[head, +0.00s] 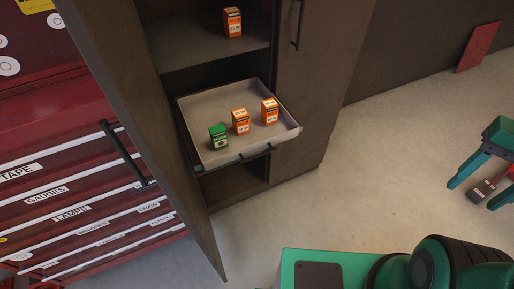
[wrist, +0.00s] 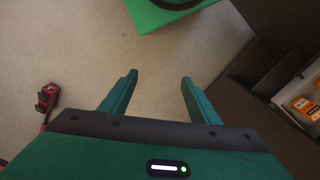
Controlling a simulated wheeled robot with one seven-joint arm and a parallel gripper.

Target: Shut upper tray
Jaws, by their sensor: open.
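A light grey tray (head: 221,102) is pulled out of the brown cabinet, with a dark bar handle (head: 256,154) along its front. It holds a green box (head: 218,137) and two orange boxes (head: 240,121) (head: 270,111). Part of the tray (wrist: 315,71) with orange boxes shows at the right edge of the wrist view. My gripper (head: 472,196) is at the right of the head view, well apart from the tray. In the wrist view its fingers (wrist: 160,76) are spread, with only floor between them.
The cabinet's left door (head: 146,120) stands open; its right door (head: 318,80) is shut. An orange box (head: 232,22) stands on the shelf above the tray. A red drawer chest (head: 60,150) is at left. A red tool (wrist: 47,97) lies on the floor. Floor right of the cabinet is mostly clear.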

